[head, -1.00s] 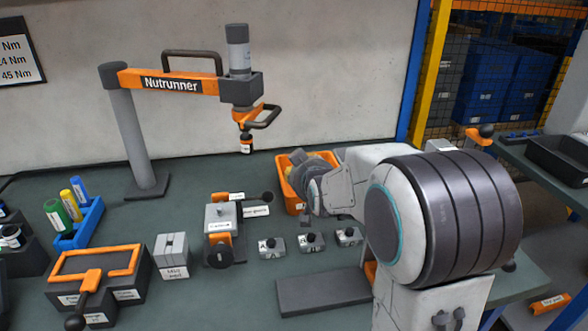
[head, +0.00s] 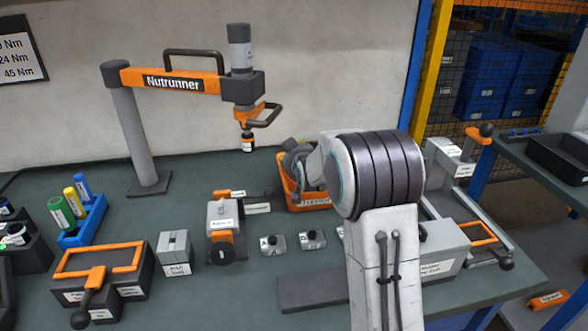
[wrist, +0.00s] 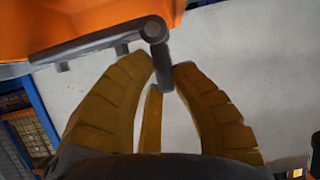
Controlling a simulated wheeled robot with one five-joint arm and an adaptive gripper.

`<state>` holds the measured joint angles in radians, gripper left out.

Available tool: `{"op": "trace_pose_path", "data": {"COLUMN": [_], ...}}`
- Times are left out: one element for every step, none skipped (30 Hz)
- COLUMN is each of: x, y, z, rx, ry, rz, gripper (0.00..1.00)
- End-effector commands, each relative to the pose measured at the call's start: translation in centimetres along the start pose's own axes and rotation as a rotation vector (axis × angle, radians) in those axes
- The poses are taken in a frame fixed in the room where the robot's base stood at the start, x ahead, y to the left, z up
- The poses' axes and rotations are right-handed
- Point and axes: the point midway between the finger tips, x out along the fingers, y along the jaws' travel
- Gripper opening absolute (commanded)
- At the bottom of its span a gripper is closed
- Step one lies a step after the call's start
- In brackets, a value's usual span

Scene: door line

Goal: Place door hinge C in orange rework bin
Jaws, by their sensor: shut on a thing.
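The orange rework bin (head: 306,203) stands on the bench left of my raised arm, with a label on its front. My wrist is above and partly over the bin, hiding part of its opening. My fingertips are not clear in the head view. In the wrist view my gripper (wrist: 163,75) is shut on a grey, hinge-like part (wrist: 156,32) with a round knuckle and a bar. Its letter cannot be read. Orange plastic, apparently the bin (wrist: 95,22), fills the upper left there, close to the bar. Whether they touch is unclear.
Small grey labelled blocks (head: 272,245) stand in a row before the bin; my arm partly hides one. A clamp fixture (head: 222,215) stands left of them. The nutrunner (head: 243,90) hangs above and left of the bin. A grey fixture (head: 440,245) is right of my arm.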

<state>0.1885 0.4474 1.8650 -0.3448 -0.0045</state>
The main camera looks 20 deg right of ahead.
Motion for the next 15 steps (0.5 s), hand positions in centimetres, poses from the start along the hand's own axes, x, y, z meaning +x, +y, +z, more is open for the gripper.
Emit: {"op": "trace_pose_path", "data": {"x": [0.3, 0.4, 0.6, 0.8, 0.9, 1.1, 1.1, 1.2, 1.3, 1.4, 1.4, 1.4, 1.4, 1.4, 1.4], "y": [0.0, 0.0, 0.0, 0.0, 0.0, 0.0, 0.0, 0.0, 0.0, 0.0, 0.0, 0.0, 0.0, 0.0, 0.0], "z": [0.7, 1.1, 1.5, 1.9, 2.1, 2.5, 2.7, 2.9, 3.1, 3.2, 3.3, 3.3, 3.3, 3.3, 3.3], "rx": [-0.001, -0.001, -0.001, -0.001, -0.001, -0.001, -0.001, -0.001, -0.001, -0.001, -0.001, -0.001, -0.001, -0.001, -0.001], "ry": [0.001, 0.000, 0.001, 0.001, 0.002, 0.003, 0.003, 0.002, 0.003, 0.004, 0.005, 0.005, 0.005, 0.005, 0.006], "rz": [0.000, 0.000, 0.000, 0.000, 0.000, 0.000, 0.000, 0.000, 0.000, 0.000, 0.000, 0.000, 0.000, 0.000, 0.000], "gripper": [0.00, 0.00, 0.00, 0.00, 0.00, 0.00, 0.00, 0.00, 0.00, 0.00, 0.00, 0.00, 0.00, 0.00, 0.00]}}
